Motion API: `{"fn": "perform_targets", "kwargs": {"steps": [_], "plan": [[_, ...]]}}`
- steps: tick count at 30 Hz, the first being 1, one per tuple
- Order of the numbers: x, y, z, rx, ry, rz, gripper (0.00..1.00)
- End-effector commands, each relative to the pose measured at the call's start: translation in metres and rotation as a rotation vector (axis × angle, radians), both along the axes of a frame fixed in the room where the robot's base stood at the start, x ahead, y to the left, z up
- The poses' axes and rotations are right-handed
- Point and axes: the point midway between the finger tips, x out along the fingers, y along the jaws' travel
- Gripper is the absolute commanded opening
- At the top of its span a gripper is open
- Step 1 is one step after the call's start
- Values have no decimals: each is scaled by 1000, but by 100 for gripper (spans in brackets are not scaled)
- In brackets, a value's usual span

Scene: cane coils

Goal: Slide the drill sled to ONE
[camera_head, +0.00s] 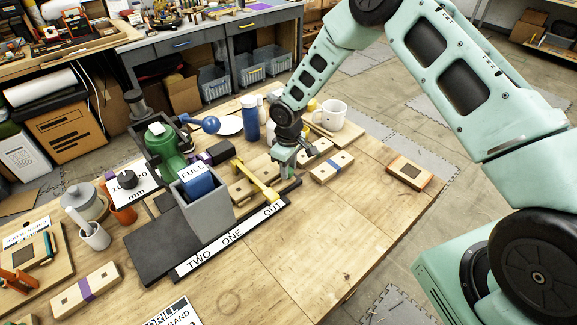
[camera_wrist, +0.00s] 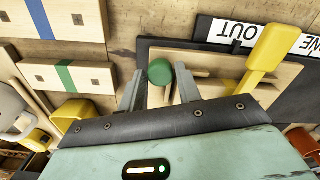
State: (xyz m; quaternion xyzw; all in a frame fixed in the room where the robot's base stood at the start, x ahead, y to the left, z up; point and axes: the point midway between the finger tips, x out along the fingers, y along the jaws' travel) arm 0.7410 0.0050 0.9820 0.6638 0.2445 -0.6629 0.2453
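The drill sled (camera_head: 242,190) is a wooden piece on a dark track base (camera_head: 150,245). Its yellow pointer (camera_head: 259,184) ends beside OUT on the white label strip (camera_head: 231,237), which reads TWO, ONE, OUT. In the wrist view the sled's wood (camera_wrist: 215,65) and yellow pointer (camera_wrist: 267,52) lie right of a round green knob (camera_wrist: 160,72). My gripper (camera_head: 284,172) is at the sled's far right end. In the wrist view its fingers (camera_wrist: 159,88) stand apart, one each side of the knob, with small gaps visible. The knob is hidden in the head view.
A green drill machine (camera_head: 170,143) and a grey FULL bin (camera_head: 207,210) stand beside the track. Wooden blocks with coloured bands (camera_head: 332,167), a blue bottle (camera_head: 250,118) and a white mug (camera_head: 331,115) are near my gripper. The front right tabletop is clear.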

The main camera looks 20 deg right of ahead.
Motion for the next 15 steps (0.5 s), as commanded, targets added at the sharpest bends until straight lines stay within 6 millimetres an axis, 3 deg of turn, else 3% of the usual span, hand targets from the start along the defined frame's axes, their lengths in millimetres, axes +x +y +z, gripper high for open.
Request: {"fn": "perform_targets", "kwargs": {"steps": [1, 3, 9, 15], "plan": [[0, 0, 0, 0, 0, 0, 19], [0, 0, 0, 0, 0, 0, 0], [-3, 8, -2, 0, 0, 3, 0], [-23, 56, -5, 1, 0, 9, 0]]}}
